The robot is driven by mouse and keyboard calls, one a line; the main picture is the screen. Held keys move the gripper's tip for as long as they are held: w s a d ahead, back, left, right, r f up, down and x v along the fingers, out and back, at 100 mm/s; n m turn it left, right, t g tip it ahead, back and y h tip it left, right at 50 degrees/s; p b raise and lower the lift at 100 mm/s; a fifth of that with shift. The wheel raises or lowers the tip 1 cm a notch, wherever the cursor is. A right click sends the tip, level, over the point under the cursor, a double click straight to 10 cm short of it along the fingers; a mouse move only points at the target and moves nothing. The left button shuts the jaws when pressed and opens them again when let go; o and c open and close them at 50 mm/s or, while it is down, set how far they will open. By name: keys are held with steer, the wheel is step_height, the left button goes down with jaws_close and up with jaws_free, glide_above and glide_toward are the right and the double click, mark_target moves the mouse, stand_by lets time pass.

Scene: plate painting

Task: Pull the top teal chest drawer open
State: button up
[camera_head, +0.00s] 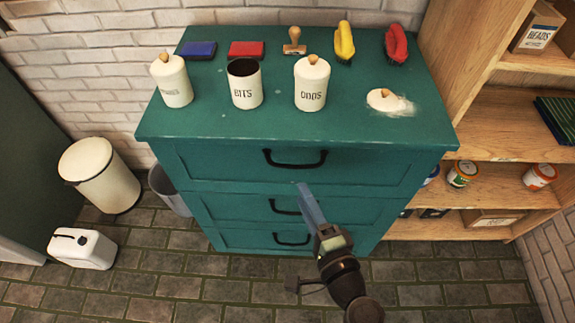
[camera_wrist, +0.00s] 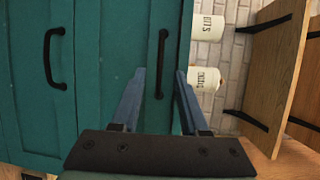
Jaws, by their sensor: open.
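The teal chest (camera_head: 408,141) stands against the brick wall with three drawers, all of them shut. The top drawer (camera_head: 225,163) has a black bow handle (camera_head: 295,165), which also shows upright in the turned wrist view (camera_wrist: 162,45). My gripper (camera_head: 303,188) is in front of the chest, just below and right of the top handle in the head view. In the wrist view my gripper (camera_wrist: 161,72) is open, with the top handle between its two blue-grey fingers. I see no clear contact, and the exact gap to the handle cannot be told.
On the chest top stand three cream canisters, the middle one (camera_head: 245,85) lidless. A loose lid (camera_head: 383,100), two ink pads, a stamp (camera_head: 294,42) and two brushes lie there too. A wooden shelf (camera_head: 500,145) stands close on the right. A bin (camera_head: 100,175) and jug (camera_head: 82,249) are left.

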mark_target(288, 165)
steer(key=x, duration=1)
steer(key=shift+r, duration=0.1)
jaws_close()
steer(key=shift+d, duration=0.1)
stand_by(1.0)
